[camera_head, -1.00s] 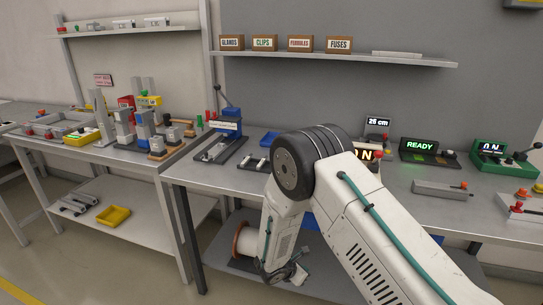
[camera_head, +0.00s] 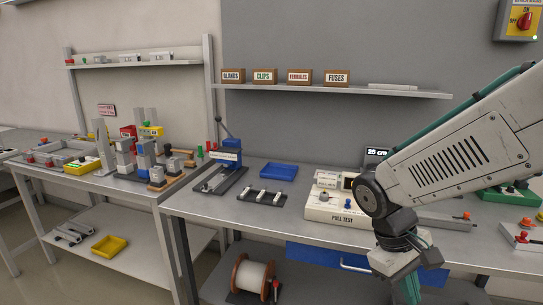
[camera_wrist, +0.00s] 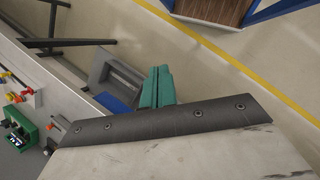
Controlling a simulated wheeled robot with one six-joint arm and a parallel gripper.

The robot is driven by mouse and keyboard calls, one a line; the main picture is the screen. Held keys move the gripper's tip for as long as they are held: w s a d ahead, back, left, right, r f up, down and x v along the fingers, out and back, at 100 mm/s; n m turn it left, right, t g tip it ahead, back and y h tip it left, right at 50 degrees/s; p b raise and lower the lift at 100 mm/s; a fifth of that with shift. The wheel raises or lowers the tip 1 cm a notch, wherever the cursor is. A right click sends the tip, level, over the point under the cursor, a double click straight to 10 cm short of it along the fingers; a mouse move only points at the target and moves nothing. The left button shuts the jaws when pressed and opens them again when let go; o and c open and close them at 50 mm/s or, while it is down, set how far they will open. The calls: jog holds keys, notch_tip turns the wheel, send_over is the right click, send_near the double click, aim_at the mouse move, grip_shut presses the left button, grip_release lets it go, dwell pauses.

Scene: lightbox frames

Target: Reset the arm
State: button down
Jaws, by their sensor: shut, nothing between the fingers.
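My arm reaches in from the right of the head view, with its elbow over the right-hand bench and its forearm hanging down in front of the bench edge. My gripper (camera_head: 408,290) is at the lower end of the arm, near the bottom of the picture and partly cut off. In the wrist view my gripper (camera_wrist: 157,88) shows as two teal fingers close together beyond a dark bolted plate. It is shut and empty.
The bench (camera_head: 290,220) holds a pull test unit (camera_head: 335,214), a blue tray (camera_head: 279,171) and a lever press (camera_head: 222,165). A shelf (camera_head: 350,91) with labelled boxes is behind. A cable spool (camera_head: 252,274) sits below. Open floor with a yellow line (camera_wrist: 225,60) shows in the wrist view.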

jog(key=s+d+r+m+t+y, duration=0.1)
jog(key=s+r+m+t+y, duration=0.3)
jog(key=s+r, duration=0.5)
jog(key=shift+s+m, duration=0.4)
jog(key=shift+s, duration=0.9)
dwell(0.8)
